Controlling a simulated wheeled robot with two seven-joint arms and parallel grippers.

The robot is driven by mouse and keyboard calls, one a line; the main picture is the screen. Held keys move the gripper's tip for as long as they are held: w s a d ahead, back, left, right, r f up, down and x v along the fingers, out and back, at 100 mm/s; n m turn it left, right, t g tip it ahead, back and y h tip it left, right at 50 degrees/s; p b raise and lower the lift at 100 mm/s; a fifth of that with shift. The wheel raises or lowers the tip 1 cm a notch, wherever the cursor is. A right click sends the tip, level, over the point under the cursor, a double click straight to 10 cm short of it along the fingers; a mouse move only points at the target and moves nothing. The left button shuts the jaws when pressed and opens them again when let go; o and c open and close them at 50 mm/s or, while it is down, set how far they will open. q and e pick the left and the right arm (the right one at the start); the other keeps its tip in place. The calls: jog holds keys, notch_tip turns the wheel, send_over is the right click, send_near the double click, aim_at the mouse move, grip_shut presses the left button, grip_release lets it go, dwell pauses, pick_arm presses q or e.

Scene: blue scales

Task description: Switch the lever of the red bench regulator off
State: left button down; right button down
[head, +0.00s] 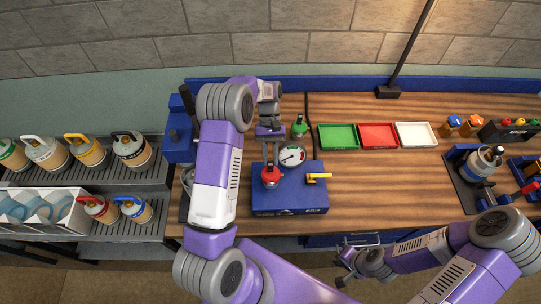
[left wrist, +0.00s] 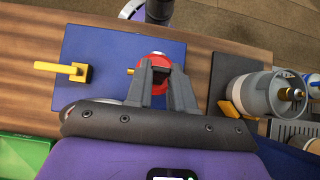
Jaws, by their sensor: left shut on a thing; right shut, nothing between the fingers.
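The red bench regulator (head: 271,181) stands on the blue scale (head: 288,199) at the bench's front left. A yellow lever (head: 319,177) sticks out on the scale to its right; it also shows in the left wrist view (left wrist: 62,69). My left gripper (head: 271,160) points down from above, its fingers shut on the top of the red regulator. In the left wrist view the red body (left wrist: 150,58) shows behind the fingers; the exact part gripped is hidden. My right gripper (head: 348,254) is shut and empty, low in front of the bench.
A round gauge (head: 292,156) and a green-topped valve (head: 299,127) are close behind the regulator. Green (head: 337,137), red (head: 378,136) and white (head: 416,135) trays stand at the back. Gas cylinders (head: 132,150) fill the left rack. The bench's middle is clear.

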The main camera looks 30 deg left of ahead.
pick_arm(q)
jog(key=shift+w, duration=0.1)
dwell(0.5)
jog(key=c, duration=1)
grip_release()
jog(key=shift+o, duration=0.2)
jog(key=b+v, duration=0.1)
jog(key=v, duration=0.6)
jog(key=shift+w+a, duration=0.2)
jog(key=shift+w, duration=0.1)
jog(key=shift+g, duration=0.3)
